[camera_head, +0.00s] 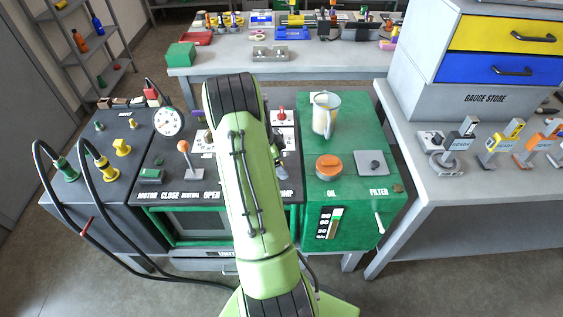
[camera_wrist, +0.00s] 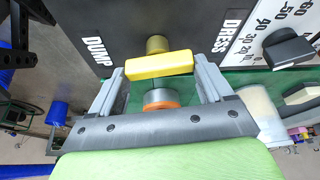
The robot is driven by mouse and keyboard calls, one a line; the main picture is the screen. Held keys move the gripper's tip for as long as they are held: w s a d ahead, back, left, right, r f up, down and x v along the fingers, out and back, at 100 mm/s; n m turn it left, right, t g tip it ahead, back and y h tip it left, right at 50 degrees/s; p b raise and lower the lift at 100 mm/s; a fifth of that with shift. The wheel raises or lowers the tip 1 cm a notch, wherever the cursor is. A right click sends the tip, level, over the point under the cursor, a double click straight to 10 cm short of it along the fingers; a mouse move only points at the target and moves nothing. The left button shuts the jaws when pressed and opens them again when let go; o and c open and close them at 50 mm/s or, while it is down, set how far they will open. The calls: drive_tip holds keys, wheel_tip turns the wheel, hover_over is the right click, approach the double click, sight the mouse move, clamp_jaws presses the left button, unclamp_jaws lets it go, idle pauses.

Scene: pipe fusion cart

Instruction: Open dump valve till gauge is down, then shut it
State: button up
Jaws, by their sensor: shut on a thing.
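In the wrist view, my gripper (camera_wrist: 161,68) has its two fingers at the ends of a yellow bar handle (camera_wrist: 158,64) and is shut on it. The handle sits on a brass stem (camera_wrist: 157,44) on the dark panel, beside the DUMP label (camera_wrist: 95,45); I take it for the dump valve handle. In the head view, my arm covers the handle and most of the gripper. The round white gauge (camera_head: 168,122) stands at the left of the dark console (camera_head: 160,172). Its needle is too small to read.
The green OIL and FILTER cabinet (camera_head: 350,205) to the right carries a clear jug (camera_head: 325,114) and an orange cap (camera_head: 328,166). Black hoses (camera_head: 95,195) loop at the left.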

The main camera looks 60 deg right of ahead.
drive_tip(key=n+t+h+b, duration=0.1)
drive_tip(key=n+b, duration=0.1)
drive_tip(key=n, duration=0.1)
drive_tip(key=shift+w+f+n+b, duration=0.1)
drive_tip(key=shift+n+b, duration=0.2)
drive_tip(key=shift+b, duration=0.05)
drive_tip(key=n+t+b, duration=0.1)
drive_tip(key=n, duration=0.1)
drive_tip(key=n+b, duration=0.1)
drive_tip(key=n, duration=0.1)
drive_tip(key=shift+a+n+t+h+b, duration=0.1)
drive_tip(key=shift+n+t+h+b, duration=0.2)
drive_tip(key=shift+t+h+b, duration=0.1)
drive_tip(key=n+b, duration=0.1)
drive_tip(key=n, duration=0.1)
drive_tip(key=n+t, duration=0.1)
drive_tip(key=n, duration=0.1)
drive_tip(key=shift+s+t+b, duration=0.3)
drive_tip(key=shift+b, duration=0.1)
drive_tip(key=shift+s+n+t+b, duration=0.1)
drive_tip(key=shift+n+t+b, duration=0.45)
drive_tip(key=shift+n, duration=1.15)
drive_tip(key=shift+n+y, duration=0.3)
drive_tip(key=shift+s, duration=0.1)
drive_tip(key=o, duration=1)
drive_tip(key=shift+c, duration=0.2)
drive_tip(key=shift+r, duration=0.2)
